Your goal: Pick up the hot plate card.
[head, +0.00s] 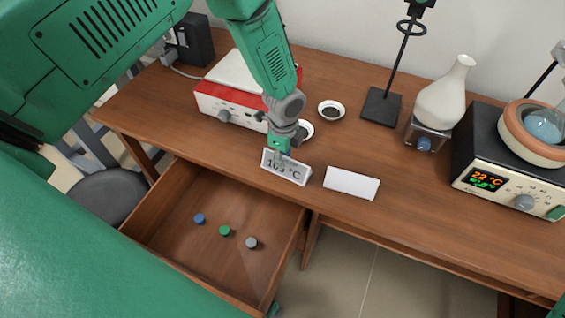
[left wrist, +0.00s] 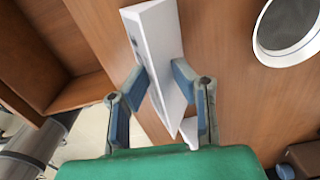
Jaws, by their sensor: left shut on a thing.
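A white tent-shaped card (head: 287,175) with a "°C" temperature printed on it stands near the front edge of the desk, above the open drawer. My left gripper (head: 281,148) reaches down onto its top from behind. In the left wrist view the two blue-padded fingers (left wrist: 165,100) are on either side of the white card (left wrist: 158,35) and are shut on it. The card appears to be still at desk level. A second white card (head: 351,183), with no writing visible, lies just to its right.
The open drawer (head: 170,222) holds blue, green and grey capped items. A red-and-white device (head: 235,95) and small dishes (head: 331,111) are behind the card. A black stand (head: 381,107), a white flask (head: 446,95) and a heater with a display (head: 485,180) stand to the right.

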